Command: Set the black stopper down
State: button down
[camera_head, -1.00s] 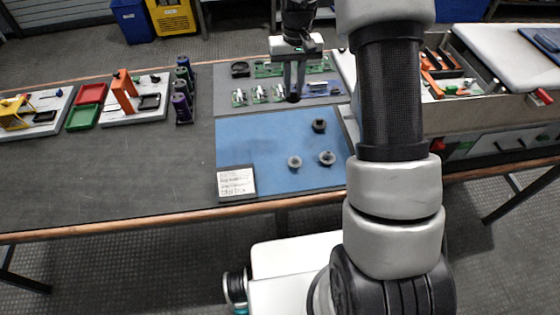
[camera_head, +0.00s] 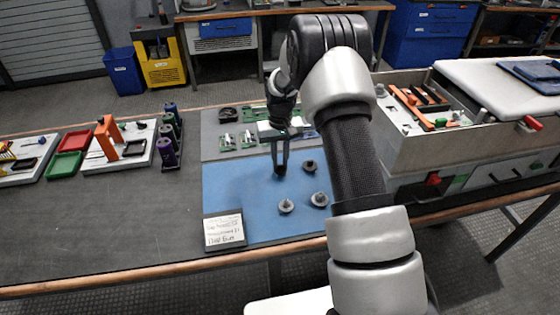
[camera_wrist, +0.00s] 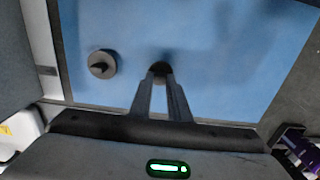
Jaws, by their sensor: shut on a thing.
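The black stopper (camera_head: 280,171) is between the fingertips of my gripper (camera_head: 280,162), over the blue mat (camera_head: 235,190). In the wrist view the fingers (camera_wrist: 161,76) close on the small dark stopper (camera_wrist: 161,66), with bare blue mat around it. The fingers partly hide it, and I cannot tell whether its underside touches the mat. A second dark stopper (camera_head: 310,166) stands on the mat to the right of my gripper; a round piece with a dark knob (camera_wrist: 102,64) shows left of the fingers in the wrist view.
Two grey stoppers (camera_head: 286,206) (camera_head: 319,199) stand nearer the front of the mat. A written card (camera_head: 224,230) lies at its front left corner. Green circuit boards (camera_head: 228,141) lie behind the mat. The mat's left part is clear.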

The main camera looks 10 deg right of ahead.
jog(key=shift+f, duration=0.2)
jog(key=c, duration=1.7)
grip_release()
jog(key=shift+o, duration=0.2)
jog(key=shift+r, duration=0.1)
